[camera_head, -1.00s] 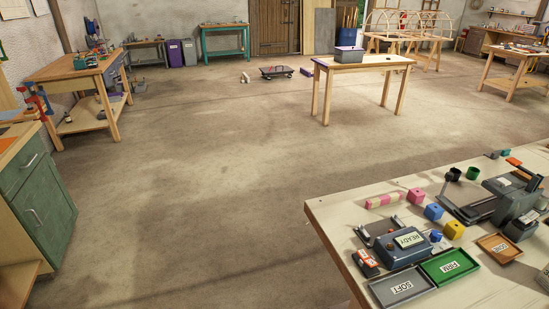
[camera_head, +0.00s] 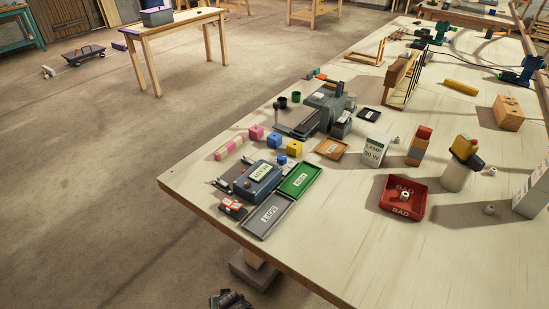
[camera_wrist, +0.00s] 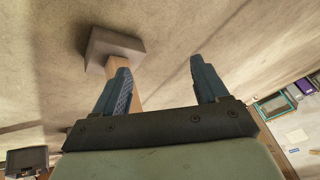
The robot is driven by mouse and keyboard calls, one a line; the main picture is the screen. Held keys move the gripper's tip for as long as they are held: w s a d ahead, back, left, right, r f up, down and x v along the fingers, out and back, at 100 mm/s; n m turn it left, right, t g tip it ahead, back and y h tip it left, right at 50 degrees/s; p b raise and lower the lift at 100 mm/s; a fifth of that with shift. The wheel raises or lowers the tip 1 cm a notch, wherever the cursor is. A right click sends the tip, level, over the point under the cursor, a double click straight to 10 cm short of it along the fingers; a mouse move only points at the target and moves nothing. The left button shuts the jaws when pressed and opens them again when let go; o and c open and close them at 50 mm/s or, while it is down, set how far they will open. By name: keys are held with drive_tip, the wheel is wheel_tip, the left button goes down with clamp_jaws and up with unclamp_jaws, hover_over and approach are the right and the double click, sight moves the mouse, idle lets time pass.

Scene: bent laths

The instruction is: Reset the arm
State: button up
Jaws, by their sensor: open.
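My gripper (camera_wrist: 163,75) is open in the wrist view, its two dark blue fingers wide apart. Nothing is held between them; bare floor shows there. The fingers are low beside the workbench, with a wooden leg (camera_wrist: 126,92) and its grey foot block (camera_wrist: 112,48) beyond the left finger. In the head view only a dark piece, seemingly of my gripper (camera_head: 231,300), shows at the bottom edge, left of the bench's near edge. The rest of my arm is hidden from that view.
The workbench (camera_head: 330,255) carries a grey SORT tray (camera_head: 268,215), a green tray (camera_head: 299,180), a red BAD tray (camera_head: 403,197), coloured blocks and several tools. Open floor (camera_head: 90,200) lies left. A small wooden table (camera_head: 175,24) stands farther back.

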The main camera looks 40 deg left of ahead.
drive_tip(key=w+d+f+m+h, duration=0.15)
drive_tip(key=w+d, duration=0.35)
drive_tip(key=d, duration=0.5)
drive_tip(key=w+d+f+m+g+h, duration=0.15)
drive_tip(key=w+d, duration=0.35)
drive_tip(key=d, duration=0.6)
drive_tip(key=w+d+f+m+h, duration=0.1)
drive_tip(key=w+d+f+h, duration=0.3)
drive_tip(key=d, duration=0.6)
drive_tip(key=s+d+r+m+g, duration=0.1)
drive_tip(key=s+d+g, duration=0.1)
drive_tip(key=d, duration=0.7)
drive_tip(key=s+d+r+m+g+y, duration=0.1)
drive_tip(key=s+d, duration=0.4)
drive_tip(key=d, duration=0.5)
drive_tip(key=s+d+m+g, duration=0.2)
drive_tip(key=s+d+g, duration=0.1)
drive_tip(key=d, duration=0.6)
drive_tip(key=shift+s+d+r+m+g, duration=0.3)
drive_tip(key=shift+s+r+g, duration=0.1)
drive_tip(key=shift+s, duration=0.3)
